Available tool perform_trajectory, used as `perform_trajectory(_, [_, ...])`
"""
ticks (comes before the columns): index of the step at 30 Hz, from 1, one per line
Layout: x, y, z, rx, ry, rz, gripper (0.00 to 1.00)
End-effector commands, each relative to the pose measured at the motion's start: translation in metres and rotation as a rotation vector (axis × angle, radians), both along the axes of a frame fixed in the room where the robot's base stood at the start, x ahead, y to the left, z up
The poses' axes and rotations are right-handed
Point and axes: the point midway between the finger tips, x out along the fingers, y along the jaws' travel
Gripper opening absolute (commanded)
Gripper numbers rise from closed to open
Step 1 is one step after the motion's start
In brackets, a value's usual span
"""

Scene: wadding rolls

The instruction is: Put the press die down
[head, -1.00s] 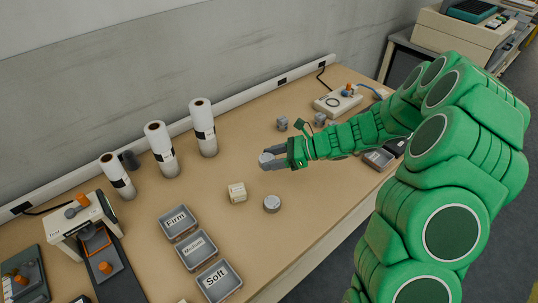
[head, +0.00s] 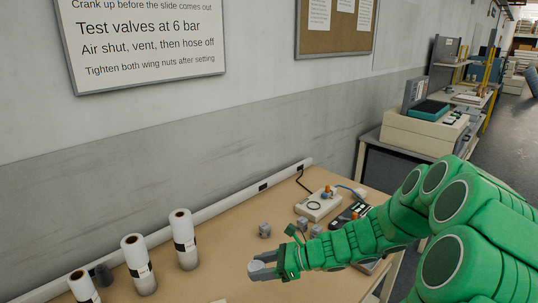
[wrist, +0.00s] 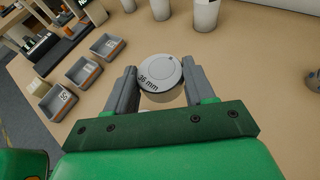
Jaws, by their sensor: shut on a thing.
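The press die (wrist: 160,73) is a pale round disc with "36 mm" on its top face. It sits between the two grey jaws of my gripper (wrist: 160,84) in the wrist view, and the jaws are shut on it. In the head view the die (head: 256,268) shows at the jaw tips of my gripper (head: 262,268), over the bench (head: 212,283). Its underside is hidden, and I cannot tell how high it is above the bench.
Labelled trays (wrist: 83,71) stand at the left in the wrist view. White wadding rolls (head: 186,240) stand along the wall side. Small grey blocks (head: 264,230) and a pale device (head: 317,206) lie beyond my gripper. Bare bench surrounds the die.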

Motion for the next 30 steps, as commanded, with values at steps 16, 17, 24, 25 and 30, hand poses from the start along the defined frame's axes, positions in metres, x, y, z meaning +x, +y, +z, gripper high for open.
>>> perform_trajectory(16, [0.123,-0.054,0.067,-0.001,-0.005,-0.532,0.04])
perform_trajectory(17, [0.128,-0.058,0.072,0.000,-0.005,-0.563,0.04])
perform_trajectory(24, [0.164,-0.100,0.103,0.001,-0.003,-0.805,0.04])
perform_trajectory(25, [0.167,-0.106,0.106,-0.001,-0.003,-0.834,0.04])
perform_trajectory(30, [0.180,-0.133,0.127,0.001,-0.005,-0.976,0.04])
